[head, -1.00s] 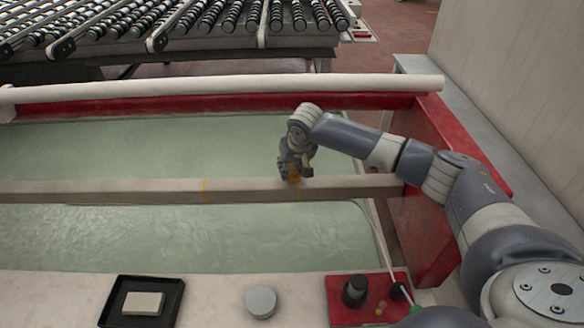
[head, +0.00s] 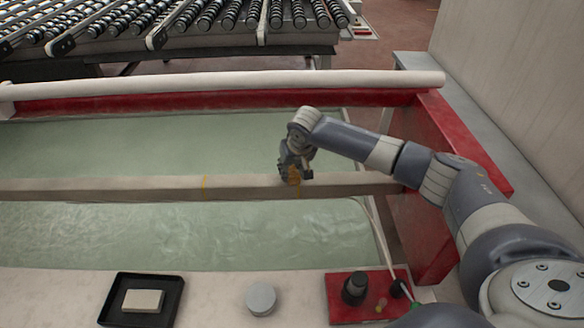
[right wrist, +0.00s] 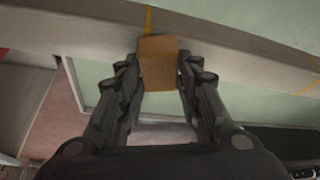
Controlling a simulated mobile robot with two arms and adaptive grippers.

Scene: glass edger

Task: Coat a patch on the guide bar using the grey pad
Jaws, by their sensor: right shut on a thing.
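The guide bar (head: 120,189) is a long beige beam across the middle of the head view, with two thin yellow marks on it. My right gripper (head: 293,175) is at the bar's right part, by the right-hand yellow mark. In the right wrist view its fingers (right wrist: 160,85) are shut on an orange-brown block (right wrist: 159,62), not visibly grey. The block's far end overlaps the bar (right wrist: 205,45) beside a yellow mark; I cannot tell whether they touch. A pale block (head: 143,301) lies in a black tray (head: 112,311) at front left. My left gripper is out of view.
Pale green sheet-like surfaces (head: 180,235) lie on both sides of the bar. A grey round disc (head: 261,299) and a red panel (head: 340,314) with dark knobs are on the front ledge. A red end wall (head: 430,235) stands at the right. Rollers (head: 215,18) are at the back.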

